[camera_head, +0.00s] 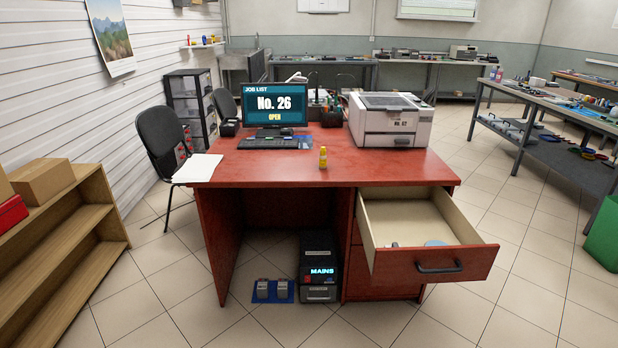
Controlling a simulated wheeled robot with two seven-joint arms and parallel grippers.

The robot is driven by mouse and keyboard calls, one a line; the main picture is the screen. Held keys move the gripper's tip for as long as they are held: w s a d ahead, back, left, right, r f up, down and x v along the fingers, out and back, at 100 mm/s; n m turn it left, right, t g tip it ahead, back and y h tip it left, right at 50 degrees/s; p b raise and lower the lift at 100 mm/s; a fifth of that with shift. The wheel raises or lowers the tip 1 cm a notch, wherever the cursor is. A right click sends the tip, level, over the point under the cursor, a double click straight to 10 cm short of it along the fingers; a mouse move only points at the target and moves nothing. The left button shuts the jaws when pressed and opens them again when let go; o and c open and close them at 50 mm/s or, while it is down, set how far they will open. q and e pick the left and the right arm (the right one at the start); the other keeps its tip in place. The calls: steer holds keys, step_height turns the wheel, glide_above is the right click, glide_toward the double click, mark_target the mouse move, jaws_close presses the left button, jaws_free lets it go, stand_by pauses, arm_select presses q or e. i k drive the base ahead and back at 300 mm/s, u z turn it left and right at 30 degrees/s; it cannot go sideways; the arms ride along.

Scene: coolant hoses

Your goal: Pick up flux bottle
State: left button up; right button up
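A small yellow bottle (323,157), which looks like the flux bottle, stands upright on the red desk (270,172). It is near the middle of the desk's front part, in front of the monitor and left of the printer. Its label is too small to read. Neither of my grippers shows in the head view.
A drawer (430,262) at the desk's right side is pulled out toward me, with small items inside. A printer (390,120), a monitor (275,105), a keyboard (268,142) and white paper (198,168) are on the desk. A wooden shelf (70,235) stands at left. The floor in front is clear.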

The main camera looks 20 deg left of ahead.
mark_target(322, 160)
steer(key=u, duration=1.65)
steer(key=i, duration=1.6)
steer(key=z, duration=0.6)
steer(key=i, duration=0.9)
steer(key=z, duration=0.95)
